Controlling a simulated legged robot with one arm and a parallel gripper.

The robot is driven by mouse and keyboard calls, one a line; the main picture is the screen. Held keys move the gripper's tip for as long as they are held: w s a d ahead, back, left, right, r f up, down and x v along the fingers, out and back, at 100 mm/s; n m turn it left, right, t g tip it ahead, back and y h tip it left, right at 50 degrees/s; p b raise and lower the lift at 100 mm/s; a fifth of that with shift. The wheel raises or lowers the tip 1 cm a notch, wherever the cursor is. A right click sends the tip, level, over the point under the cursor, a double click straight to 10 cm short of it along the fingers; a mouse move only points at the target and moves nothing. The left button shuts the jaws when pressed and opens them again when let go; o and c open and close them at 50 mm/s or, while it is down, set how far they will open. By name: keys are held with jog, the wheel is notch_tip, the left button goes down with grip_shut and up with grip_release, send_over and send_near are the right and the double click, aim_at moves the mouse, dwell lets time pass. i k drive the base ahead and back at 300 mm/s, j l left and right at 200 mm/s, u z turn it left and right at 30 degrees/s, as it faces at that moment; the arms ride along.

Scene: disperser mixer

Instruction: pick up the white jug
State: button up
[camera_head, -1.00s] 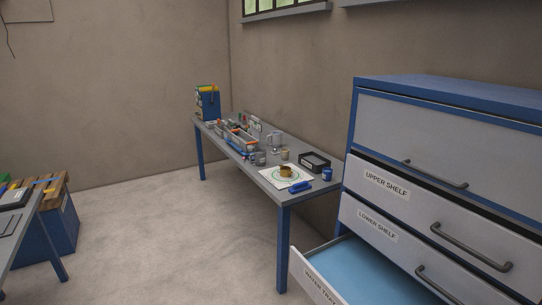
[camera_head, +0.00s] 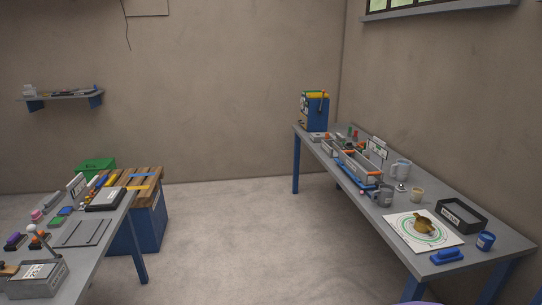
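A pale grey-white jug-like vessel with a handle (camera_head: 400,170) stands upright toward the back edge of the right-hand table (camera_head: 405,250). It is the closest match to the white jug, though it is small in the picture and its exact colour is hard to tell. A darker grey mug (camera_head: 384,195) stands in front of it, to the left. A small tan cup (camera_head: 417,194) stands just right of it. My gripper is not in view.
The right table also carries a sheet with a brown item (camera_head: 424,228), a black tray (camera_head: 461,215), a blue cup (camera_head: 485,240) and a grey toolbox (camera_head: 355,168). Another cluttered table (camera_head: 122,210) stands left. Open floor (camera_head: 250,240) lies between the tables.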

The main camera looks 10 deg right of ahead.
aim_at(402, 166)
jog(key=i+z, duration=0.15)
jog(key=i, duration=0.75)
jog(key=i+j+z, duration=0.1)
jog(key=i, duration=0.75)
jog(key=i+l+z, duration=0.2)
jog(key=i+z, duration=0.75)
jog(key=i+j+z, duration=0.15)
jog(key=i+z, duration=0.3)
jog(key=i+j, duration=0.05)
jog(key=i, duration=0.1)
